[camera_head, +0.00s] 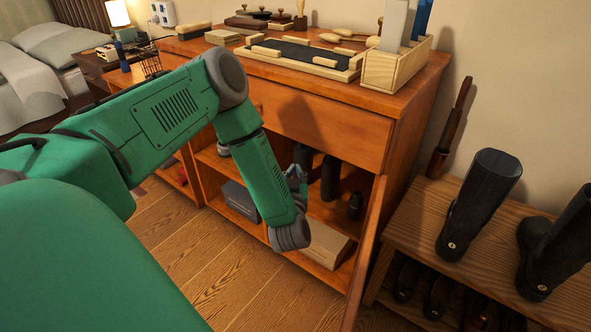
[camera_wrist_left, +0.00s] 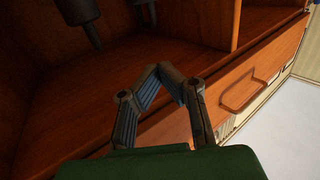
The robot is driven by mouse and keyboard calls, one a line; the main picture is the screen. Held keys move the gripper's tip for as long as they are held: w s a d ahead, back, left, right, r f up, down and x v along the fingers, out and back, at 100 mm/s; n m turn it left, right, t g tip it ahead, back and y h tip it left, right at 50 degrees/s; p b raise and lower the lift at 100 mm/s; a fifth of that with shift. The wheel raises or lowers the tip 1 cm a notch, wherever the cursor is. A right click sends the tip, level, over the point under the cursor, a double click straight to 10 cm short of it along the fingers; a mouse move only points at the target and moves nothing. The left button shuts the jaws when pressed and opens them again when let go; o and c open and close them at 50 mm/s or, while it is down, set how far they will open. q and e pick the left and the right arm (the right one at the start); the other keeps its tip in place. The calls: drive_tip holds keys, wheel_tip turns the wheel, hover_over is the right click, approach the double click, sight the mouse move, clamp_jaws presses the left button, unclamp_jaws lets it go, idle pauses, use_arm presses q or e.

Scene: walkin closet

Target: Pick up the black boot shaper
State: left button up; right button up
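Several dark upright pieces stand in the open cabinet in the head view: a tall one (camera_head: 330,178), a shorter one (camera_head: 355,205) and one partly behind my gripper (camera_head: 303,155). I cannot tell for sure which is the black boot shaper. My left gripper (camera_head: 295,176) is at the cabinet opening, beside these pieces. In the left wrist view the fingers of my left gripper (camera_wrist_left: 161,70) bend inward and their tips meet, with nothing seen between them. Two dark pieces show at the top, one (camera_wrist_left: 78,14) cut by the edge, both apart from the fingers. My right gripper is not in view.
The cabinet (camera_head: 330,120) has a shelf edge and an open door (camera_head: 367,250) on the right. Boxes (camera_head: 326,243) lie on its lower shelf. Black boots (camera_head: 480,205) stand on a wooden bench (camera_head: 425,215) at the right. Open floor (camera_head: 200,260) lies in front.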

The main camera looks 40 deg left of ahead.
use_arm(q)
drive_tip(key=o, duration=1.7)
drive_tip(key=shift+a, duration=0.1)
drive_tip(key=shift+o, duration=0.2)
